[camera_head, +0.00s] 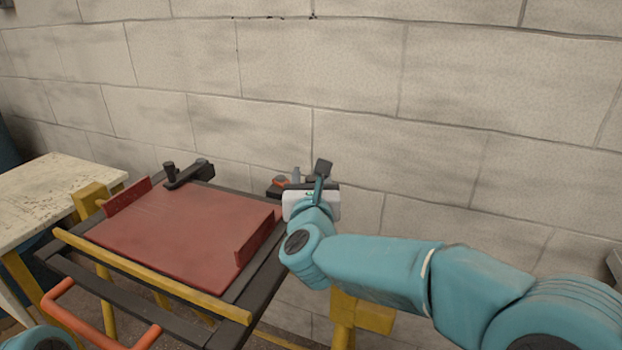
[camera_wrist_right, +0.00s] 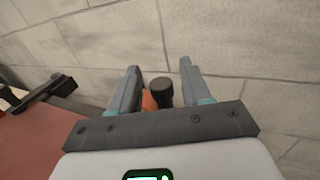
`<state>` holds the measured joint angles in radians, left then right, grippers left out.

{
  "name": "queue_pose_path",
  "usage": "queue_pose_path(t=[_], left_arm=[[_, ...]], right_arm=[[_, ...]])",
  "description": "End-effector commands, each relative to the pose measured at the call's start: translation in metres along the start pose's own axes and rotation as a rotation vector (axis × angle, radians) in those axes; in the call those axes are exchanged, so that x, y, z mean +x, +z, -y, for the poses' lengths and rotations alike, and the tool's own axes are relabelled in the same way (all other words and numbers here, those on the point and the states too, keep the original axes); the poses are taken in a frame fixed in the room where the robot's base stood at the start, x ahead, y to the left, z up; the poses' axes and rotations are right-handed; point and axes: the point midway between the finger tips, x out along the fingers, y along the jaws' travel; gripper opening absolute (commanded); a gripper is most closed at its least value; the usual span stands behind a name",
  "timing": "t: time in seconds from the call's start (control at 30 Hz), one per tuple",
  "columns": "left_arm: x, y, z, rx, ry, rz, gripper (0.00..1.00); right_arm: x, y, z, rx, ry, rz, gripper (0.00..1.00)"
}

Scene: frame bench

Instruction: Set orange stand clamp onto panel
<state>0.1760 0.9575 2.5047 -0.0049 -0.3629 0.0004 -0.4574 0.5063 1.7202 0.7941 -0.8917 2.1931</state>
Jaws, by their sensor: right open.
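The orange stand clamp (camera_head: 280,181) is at the far right corner of the red panel (camera_head: 180,230), mostly hidden behind my right gripper (camera_head: 297,180). In the right wrist view, part of the clamp's orange body (camera_wrist_right: 149,102) shows between the fingers of my right gripper (camera_wrist_right: 159,75), beside a dark round knob (camera_wrist_right: 161,92). The fingers are apart, one on each side, and I see no grip on it. The red panel also shows at the left of the wrist view (camera_wrist_right: 40,135). My left gripper is out of view.
A dark clamp (camera_head: 190,174) sits at the panel's back edge. Yellow bars (camera_head: 150,275) and a dark frame surround the panel. A worn pale table (camera_head: 50,195) stands at left. A block wall (camera_head: 400,90) rises close behind.

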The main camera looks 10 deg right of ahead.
Motion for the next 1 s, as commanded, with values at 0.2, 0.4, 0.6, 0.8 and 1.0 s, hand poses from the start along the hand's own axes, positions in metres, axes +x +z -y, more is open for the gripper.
queue_pose_path(t=[0.2,0.4,0.6,0.8,1.0], left_arm=[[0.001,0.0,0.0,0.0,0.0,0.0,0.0],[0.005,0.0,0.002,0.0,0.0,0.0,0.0],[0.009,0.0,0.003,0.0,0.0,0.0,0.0],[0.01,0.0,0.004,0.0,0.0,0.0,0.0],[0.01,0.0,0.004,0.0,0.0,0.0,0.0]], right_arm=[[-0.003,0.0,0.0,0.0,0.0,-0.001,0.48],[-0.035,0.0,-0.001,0.001,0.003,0.001,0.48],[-0.091,0.0,-0.001,0.001,0.004,0.002,0.48],[-0.137,0.0,-0.001,0.0,0.004,0.001,0.48],[-0.16,0.0,-0.001,0.001,0.001,0.001,0.48]])
